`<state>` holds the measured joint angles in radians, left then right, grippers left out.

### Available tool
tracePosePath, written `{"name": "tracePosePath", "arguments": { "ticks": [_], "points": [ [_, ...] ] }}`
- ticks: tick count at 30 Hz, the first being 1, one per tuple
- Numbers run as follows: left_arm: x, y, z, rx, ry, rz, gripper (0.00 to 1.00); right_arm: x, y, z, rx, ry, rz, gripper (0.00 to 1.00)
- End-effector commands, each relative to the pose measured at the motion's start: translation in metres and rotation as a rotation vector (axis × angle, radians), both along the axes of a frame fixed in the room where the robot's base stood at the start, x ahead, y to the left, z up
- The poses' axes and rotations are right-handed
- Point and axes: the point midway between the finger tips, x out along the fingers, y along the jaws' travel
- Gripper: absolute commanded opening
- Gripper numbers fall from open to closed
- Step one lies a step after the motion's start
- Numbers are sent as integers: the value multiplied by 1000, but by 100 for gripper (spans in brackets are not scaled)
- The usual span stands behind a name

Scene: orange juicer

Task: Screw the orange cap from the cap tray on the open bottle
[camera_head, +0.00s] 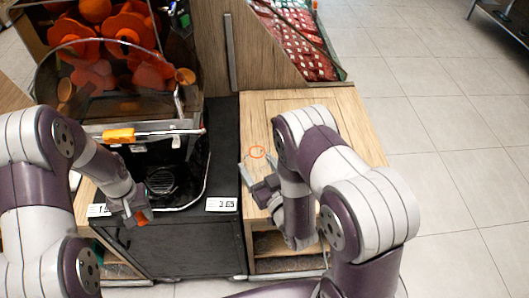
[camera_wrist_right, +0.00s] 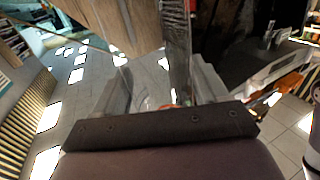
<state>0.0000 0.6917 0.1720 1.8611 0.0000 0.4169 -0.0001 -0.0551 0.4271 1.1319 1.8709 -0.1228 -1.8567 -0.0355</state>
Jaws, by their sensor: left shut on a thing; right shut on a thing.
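My left gripper (camera_head: 143,216) is in front of the black stand, fingers pointing down. It is shut on a small orange piece, which looks like the orange cap (camera_head: 147,214). My right gripper (camera_head: 258,165) is over the wooden counter, shut on a clear object that looks like the open bottle. A thin orange ring (camera_head: 257,152) shows at its fingertips. In the right wrist view a blurred clear shape with some red (camera_wrist_right: 169,106) sits between the fingers, mostly hidden by the gripper body. I cannot make out the cap tray.
The juicer (camera_head: 118,135), with an orange handle and oranges behind clear panels, stands at the back left. The wooden counter (camera_head: 345,105) has a bare top, with an open shelf below. Price labels (camera_head: 221,204) line the black stand's front edge. Tiled floor is free at right.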

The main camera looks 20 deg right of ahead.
Motion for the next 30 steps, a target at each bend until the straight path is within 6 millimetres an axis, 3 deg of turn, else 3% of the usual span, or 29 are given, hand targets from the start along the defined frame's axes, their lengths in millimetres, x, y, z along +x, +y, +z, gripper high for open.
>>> {"name": "tracePosePath", "arguments": {
  "ticks": [6,14,25,28,30],
  "points": [
    [0,0,0,0,0,0,13,-33,38,30,0,-1,144,20],
    [0,0,0,0,0,0,13,-51,59,47,-1,-1,225,20],
    [0,0,-1,0,0,0,13,-52,58,47,0,-1,224,20],
    [0,0,-6,0,0,0,13,-48,45,42,0,-1,183,20],
    [0,0,-12,0,0,0,13,-41,25,39,1,-3,124,20]
  ]
}}
